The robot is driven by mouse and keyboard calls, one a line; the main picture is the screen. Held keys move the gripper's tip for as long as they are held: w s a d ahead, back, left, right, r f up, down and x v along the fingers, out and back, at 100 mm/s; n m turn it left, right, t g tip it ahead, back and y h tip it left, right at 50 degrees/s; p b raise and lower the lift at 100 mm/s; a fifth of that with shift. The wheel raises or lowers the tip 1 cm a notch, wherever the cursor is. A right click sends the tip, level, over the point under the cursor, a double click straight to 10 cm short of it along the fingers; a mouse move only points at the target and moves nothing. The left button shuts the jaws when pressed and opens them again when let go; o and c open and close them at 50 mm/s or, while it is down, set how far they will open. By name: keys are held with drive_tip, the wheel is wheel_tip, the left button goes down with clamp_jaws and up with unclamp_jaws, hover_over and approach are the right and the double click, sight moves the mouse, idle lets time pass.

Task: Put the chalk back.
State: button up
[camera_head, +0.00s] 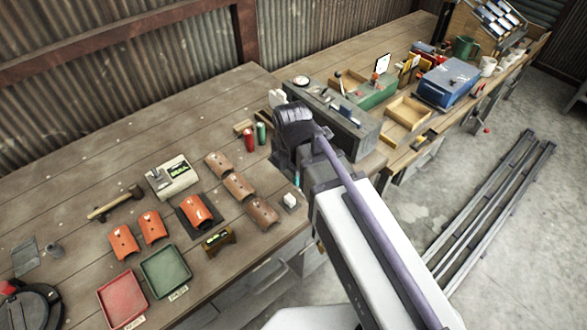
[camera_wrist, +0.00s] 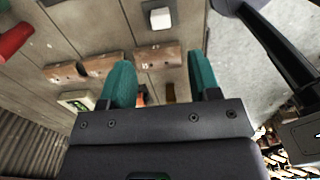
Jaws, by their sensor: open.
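A small white block (camera_head: 289,199), which looks like the chalk, sits on a small dark pad near the bench's front edge, just left of my arm in the head view. In the wrist view the white block (camera_wrist: 160,18) shows on its dark pad (camera_wrist: 157,5), at the top, beyond the fingertips. My gripper (camera_wrist: 160,58) is open, with two teal fingers wide apart and nothing held between them. In the head view my gripper (camera_head: 298,180) is mostly hidden by my arm; a sliver of teal shows close to the block.
Several orange-brown curved pieces (camera_head: 239,186) lie left of the block. A red tray (camera_head: 103,292) and a green tray (camera_head: 145,265) lie at front left. A red cylinder (camera_head: 249,140) and green cylinder (camera_head: 261,134) stand behind. A long grey box (camera_head: 350,140) is behind my arm.

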drive_tip(key=s+d+m, duration=0.2)
drive_tip(key=d+m, duration=0.4)
drive_tip(key=m, duration=0.6)
drive_tip(key=s+d+m, duration=0.1)
drive_tip(key=d+m, duration=0.6)
drive_tip(key=m, duration=0.6)
drive_tip(key=shift+s+d+f+b, duration=0.3)
drive_tip(key=shift+s+f, duration=0.05)
